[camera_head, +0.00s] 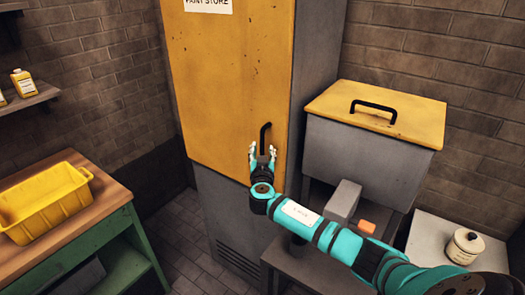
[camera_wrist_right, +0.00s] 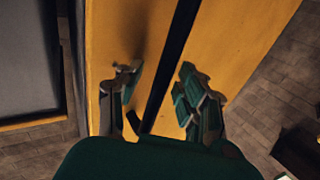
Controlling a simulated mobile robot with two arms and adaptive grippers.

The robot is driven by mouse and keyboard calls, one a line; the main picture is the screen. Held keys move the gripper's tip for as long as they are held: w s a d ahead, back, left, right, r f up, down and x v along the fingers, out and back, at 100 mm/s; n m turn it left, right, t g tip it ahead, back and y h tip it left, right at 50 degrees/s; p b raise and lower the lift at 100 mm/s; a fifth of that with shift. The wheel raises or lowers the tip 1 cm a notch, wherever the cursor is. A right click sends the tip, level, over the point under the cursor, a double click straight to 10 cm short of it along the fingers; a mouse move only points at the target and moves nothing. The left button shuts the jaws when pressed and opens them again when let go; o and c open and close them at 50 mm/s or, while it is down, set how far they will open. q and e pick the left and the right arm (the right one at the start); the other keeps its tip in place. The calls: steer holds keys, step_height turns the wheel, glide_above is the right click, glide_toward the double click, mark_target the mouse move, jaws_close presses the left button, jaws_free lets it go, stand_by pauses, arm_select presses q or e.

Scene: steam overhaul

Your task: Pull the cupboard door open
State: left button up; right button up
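The cupboard door (camera_head: 225,85) is yellow with rust specks and a sign reading "PAINT STORE" at its top. It looks closed, flush with the grey cupboard side. A black vertical bar handle (camera_head: 264,133) sits near its right edge. My right gripper (camera_head: 263,150) is at the handle's lower part. In the right wrist view, the handle (camera_wrist_right: 172,65) runs between the two fingers of the right gripper (camera_wrist_right: 158,88). The fingers stand apart with gaps on both sides of the bar. The handle's lower end is close to the palm. My left gripper is not in view.
A grey bin with a yellow lid (camera_head: 375,108) stands right of the cupboard. A cream jar (camera_head: 465,246) is at right. A workbench with a yellow tray (camera_head: 45,205) is at left. Floor between is clear.

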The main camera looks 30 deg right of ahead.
jaws_close()
steer(key=shift+w+f, duration=0.1)
steer(key=shift+f, duration=0.05)
stand_by(0.5)
